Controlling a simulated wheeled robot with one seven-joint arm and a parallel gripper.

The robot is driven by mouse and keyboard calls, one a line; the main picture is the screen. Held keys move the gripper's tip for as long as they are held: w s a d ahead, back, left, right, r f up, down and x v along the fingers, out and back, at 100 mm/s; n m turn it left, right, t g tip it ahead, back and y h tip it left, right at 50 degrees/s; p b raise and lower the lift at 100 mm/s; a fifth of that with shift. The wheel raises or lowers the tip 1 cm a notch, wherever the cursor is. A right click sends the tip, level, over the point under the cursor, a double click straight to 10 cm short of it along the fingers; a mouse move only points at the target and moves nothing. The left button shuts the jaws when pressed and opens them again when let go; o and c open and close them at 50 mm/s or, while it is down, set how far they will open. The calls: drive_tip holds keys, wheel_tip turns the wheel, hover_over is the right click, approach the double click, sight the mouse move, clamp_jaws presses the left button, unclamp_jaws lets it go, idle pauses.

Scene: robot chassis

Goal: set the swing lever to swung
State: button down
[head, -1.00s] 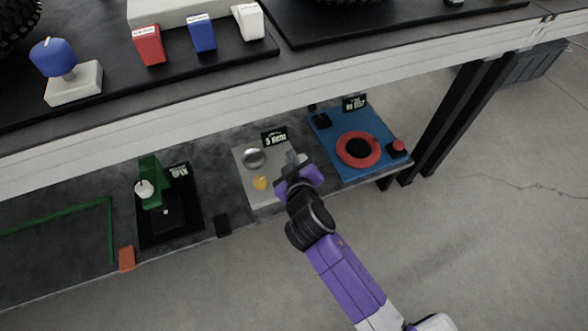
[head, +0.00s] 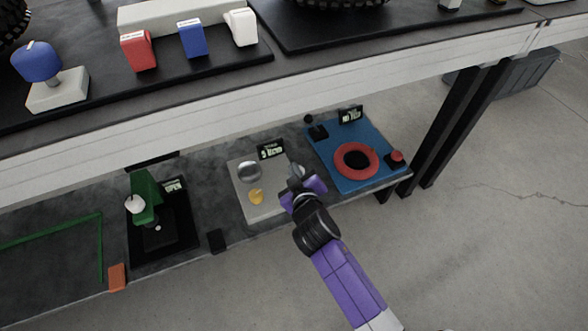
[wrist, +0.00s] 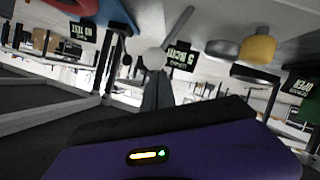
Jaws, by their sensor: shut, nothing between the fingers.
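On the lower shelf a light grey plate (head: 260,211) carries a round metal disc (head: 249,172) and a yellow knob (head: 256,196). What looks like the swing lever shows in the wrist view as a thin grey rod (wrist: 180,27) with a pale round knob (wrist: 154,58). In the head view my gripper (head: 297,175) is at the plate's right edge and hides part of that area. In the wrist view my gripper (wrist: 156,92) is shut and empty, its tips close to the pale knob. I cannot tell whether they touch.
A blue board (head: 371,176) with a red ring (head: 357,175) and a red button (head: 396,157) lies to the right. A green device (head: 146,190) stands on a black base to the left. The upper table edge (head: 200,112) overhangs the shelf. Open floor lies in front.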

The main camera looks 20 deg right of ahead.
drive_tip(key=shift+d+f+m+p, duration=0.2)
drive_tip(key=shift+d+m+p, duration=0.1)
drive_tip(key=shift+d+p, duration=0.75)
drive_tip(key=shift+d, duration=0.1)
wheel_tip(320, 180, up, 4)
drive_tip(key=a+p, duration=0.3)
drive_tip(key=p+v, duration=0.2)
drive_tip(key=v, duration=0.7)
drive_tip(key=shift+d+r, duration=0.25)
drive_tip(key=shift+s, duration=0.1)
